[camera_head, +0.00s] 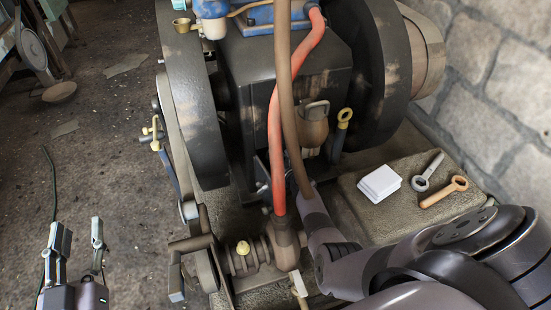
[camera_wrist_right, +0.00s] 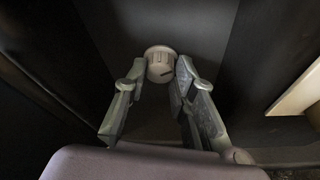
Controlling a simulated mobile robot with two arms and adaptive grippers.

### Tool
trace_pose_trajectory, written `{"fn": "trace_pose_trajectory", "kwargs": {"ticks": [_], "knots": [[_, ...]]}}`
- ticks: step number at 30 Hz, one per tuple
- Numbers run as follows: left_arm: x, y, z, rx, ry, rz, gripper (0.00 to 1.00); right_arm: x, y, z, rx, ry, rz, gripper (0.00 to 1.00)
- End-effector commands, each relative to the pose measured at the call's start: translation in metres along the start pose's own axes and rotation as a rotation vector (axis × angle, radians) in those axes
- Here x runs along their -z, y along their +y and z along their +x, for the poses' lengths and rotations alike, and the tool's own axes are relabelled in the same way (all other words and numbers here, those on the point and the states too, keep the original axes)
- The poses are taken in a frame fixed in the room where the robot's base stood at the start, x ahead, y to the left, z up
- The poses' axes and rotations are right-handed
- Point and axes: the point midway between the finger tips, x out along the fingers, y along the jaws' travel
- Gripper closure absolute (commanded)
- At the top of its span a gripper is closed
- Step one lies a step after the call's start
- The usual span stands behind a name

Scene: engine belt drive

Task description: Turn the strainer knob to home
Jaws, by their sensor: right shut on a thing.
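The strainer knob (camera_wrist_right: 160,60) is a small, round, pale knob with a dark pointer mark on its face, seen in the right wrist view. My right gripper (camera_wrist_right: 161,75) is shut on it, with one fingertip at each side of the knob. In the head view my right arm reaches in from the right toward the engine's lower front; its fingers and the knob cannot be made out there. My left gripper (camera_head: 76,240) is open and empty at the lower left, its two fingers apart above the floor, away from the engine.
The engine has large dark flywheels (camera_head: 195,95), a red hose (camera_head: 285,110) and a brown belt beside it. A stone ledge (camera_head: 350,205) at right carries a white block (camera_head: 379,183), a grey wrench (camera_head: 428,172) and an orange-brown wrench (camera_head: 444,192). Floor at left is mostly clear.

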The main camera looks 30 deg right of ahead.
Motion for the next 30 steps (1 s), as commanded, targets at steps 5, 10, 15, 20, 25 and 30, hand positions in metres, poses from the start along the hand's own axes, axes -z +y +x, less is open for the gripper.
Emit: {"fn": "trace_pose_trajectory", "kwargs": {"ticks": [5,10,15,20,25,30], "knots": [[0.0,0.0,0.0,0.0,0.001,0.0,0.6,0.002,0.0,0.0,0.0,0.002,0.002,0.74],[0.0,0.0,0.0,0.0,0.001,0.0,0.6,0.001,0.0,0.0,0.0,0.002,0.002,0.63],[0.001,0.0,0.0,0.0,0.002,0.0,0.6,0.001,0.0,0.0,0.0,0.001,0.002,0.55],[0.001,0.0,0.0,0.0,0.002,0.0,0.6,0.0,0.0,0.0,0.0,0.0,0.002,0.55],[-0.001,0.0,-0.001,0.0,-0.001,0.0,0.6,0.001,-0.001,-0.002,0.0,0.001,0.001,0.55],[-0.001,0.0,0.0,0.0,0.0,0.0,0.6,0.001,-0.003,-0.013,0.002,0.002,-0.004,0.55]]}}
